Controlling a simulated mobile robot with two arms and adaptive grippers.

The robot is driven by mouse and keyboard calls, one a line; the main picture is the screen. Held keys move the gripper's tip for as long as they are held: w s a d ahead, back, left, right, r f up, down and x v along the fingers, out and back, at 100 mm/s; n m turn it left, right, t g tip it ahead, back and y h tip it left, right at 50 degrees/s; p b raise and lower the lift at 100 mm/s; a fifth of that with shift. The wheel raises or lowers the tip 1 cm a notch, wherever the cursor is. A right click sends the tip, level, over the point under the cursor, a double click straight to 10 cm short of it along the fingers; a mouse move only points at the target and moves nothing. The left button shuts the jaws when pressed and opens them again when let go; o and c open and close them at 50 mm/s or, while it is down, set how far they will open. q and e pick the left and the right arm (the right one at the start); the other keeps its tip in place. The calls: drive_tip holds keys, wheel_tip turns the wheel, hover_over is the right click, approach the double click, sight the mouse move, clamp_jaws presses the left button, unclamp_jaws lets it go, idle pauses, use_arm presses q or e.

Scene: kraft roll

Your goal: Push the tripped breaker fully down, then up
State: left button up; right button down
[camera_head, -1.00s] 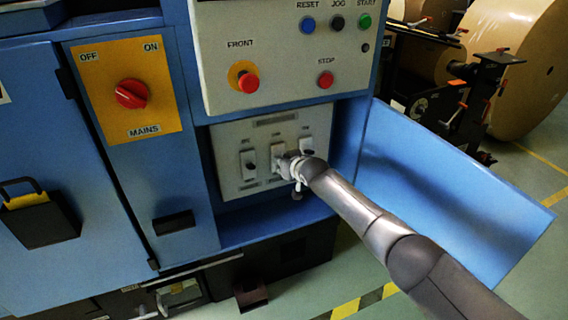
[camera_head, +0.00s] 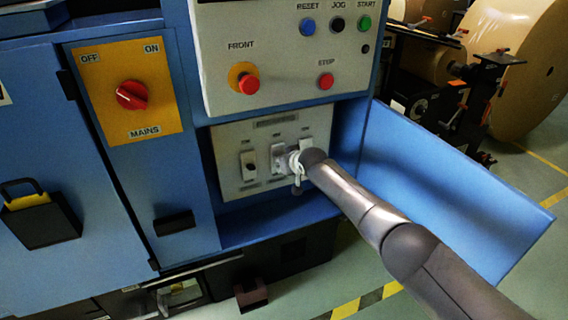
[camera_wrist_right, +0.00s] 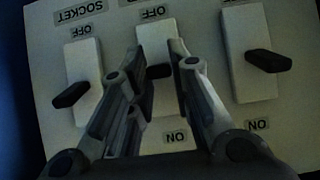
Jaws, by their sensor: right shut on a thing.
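The breaker panel (camera_head: 230,140) carries three white breakers with black levers. The left breaker (camera_head: 249,172) shows its lever clear. The middle breaker (camera_head: 277,150) is partly covered by my right gripper (camera_head: 286,162). The right breaker (camera_head: 305,146) is partly behind my wrist. In the right wrist view the labels appear upside down, with OFF at the top. There my right gripper (camera_wrist_right: 158,72) has its fingers on both sides of the middle lever (camera_wrist_right: 158,71), shut on it. That lever appears near mid-slot. The socket lever (camera_wrist_right: 76,95) and another lever (camera_wrist_right: 268,61) flank it. My left gripper is out of view.
An open blue flap (camera_head: 450,190) stands to the right of my arm. Above the panel are a red stop button (camera_head: 326,81) and a red front button (camera_head: 248,84). A mains switch (camera_head: 132,95) is on the left. Floor shows at the right.

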drive_tip(key=c, duration=1.3)
unclamp_jaws()
drive_tip(key=shift+f, duration=0.1)
drive_tip(key=shift+v, duration=6)
drive_tip(key=shift+f, duration=0.1)
